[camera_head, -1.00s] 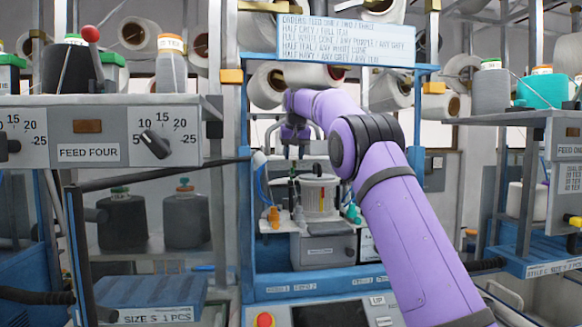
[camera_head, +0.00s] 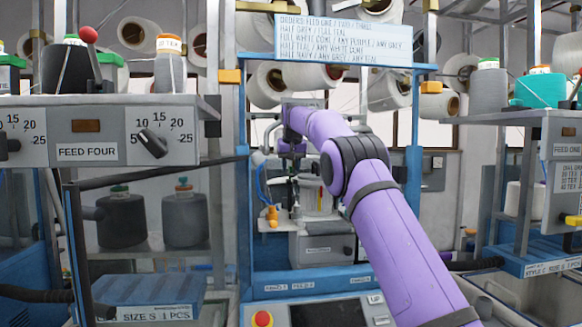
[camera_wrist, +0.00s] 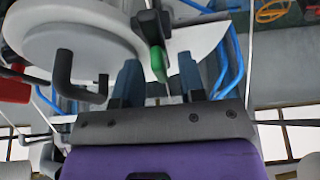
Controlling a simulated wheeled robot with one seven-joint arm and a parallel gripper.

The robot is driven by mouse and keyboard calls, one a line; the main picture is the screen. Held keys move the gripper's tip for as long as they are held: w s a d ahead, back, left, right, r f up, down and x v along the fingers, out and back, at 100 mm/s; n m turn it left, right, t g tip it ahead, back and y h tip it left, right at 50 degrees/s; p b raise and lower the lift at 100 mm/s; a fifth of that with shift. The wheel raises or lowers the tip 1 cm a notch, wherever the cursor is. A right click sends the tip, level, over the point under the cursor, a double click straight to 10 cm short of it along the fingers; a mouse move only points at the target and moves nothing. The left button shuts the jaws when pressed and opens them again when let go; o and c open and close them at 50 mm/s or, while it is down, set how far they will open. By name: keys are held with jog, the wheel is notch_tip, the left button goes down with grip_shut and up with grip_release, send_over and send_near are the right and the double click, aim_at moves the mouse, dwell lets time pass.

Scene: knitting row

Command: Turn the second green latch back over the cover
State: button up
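A green latch (camera_wrist: 158,63) on a dark mount shows in the wrist view, at the edge of a round white cover (camera_wrist: 70,42). My gripper (camera_wrist: 160,72) has its two blue-grey fingers apart, one on each side of the latch in this view. I cannot tell whether either finger touches it. A black bent handle (camera_wrist: 78,76) stands left of the fingers. In the head view my gripper (camera_head: 291,166) points down above the left part of the white drum-shaped unit (camera_head: 318,193). The latches there are too small to tell apart, and my arm hides the unit's right side.
An orange fitting (camera_head: 272,216) stands at the left of the unit, beside a blue hose. A red part (camera_wrist: 12,88) shows at the left of the wrist view, and blue tubes (camera_wrist: 232,70) at the right. The blue machine frame (camera_head: 245,190) encloses the unit.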

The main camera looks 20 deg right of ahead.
jog(key=shift+c, duration=0.4)
grip_shut()
jog(key=shift+n, duration=0.3)
jog(key=n+y, duration=0.2)
jog(key=n, duration=0.2)
jog(key=shift+d+n, duration=0.1)
jog(key=shift+n, duration=0.2)
jog(key=n+y, duration=0.2)
jog(key=n, duration=0.3)
jog(key=shift+g, duration=0.3)
